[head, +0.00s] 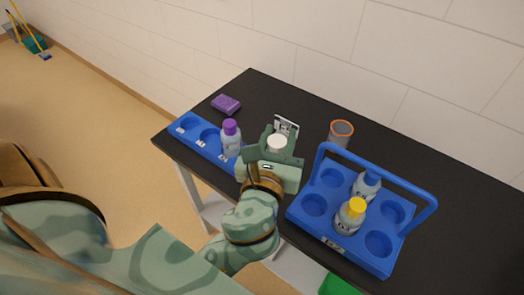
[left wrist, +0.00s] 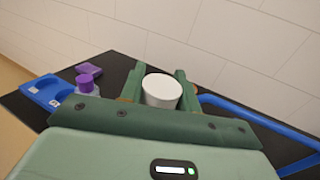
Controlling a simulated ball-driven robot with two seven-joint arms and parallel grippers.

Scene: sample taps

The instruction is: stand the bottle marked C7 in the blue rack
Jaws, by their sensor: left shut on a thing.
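My left gripper (head: 280,145) is shut on a white-capped bottle (head: 277,141), above the black table. In the left wrist view the white cap (left wrist: 161,90) shows between the two fingers; the bottle's body and any mark on it are hidden. A blue rack (head: 180,131) with round holes and small labels lies at the table's left edge, left of the gripper. A purple-capped bottle (head: 231,142) stands upright at this rack; it also shows in the left wrist view (left wrist: 85,86). The marks are too small to read. My right gripper is not in view.
A blue carrier (head: 337,243) with a tall handle stands at the right, holding a blue-capped bottle (head: 367,184) and a yellow-capped bottle (head: 350,216). An orange-rimmed grey cup (head: 341,134) stands behind it. A purple block (head: 226,103) lies behind the rack. The table's far right is clear.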

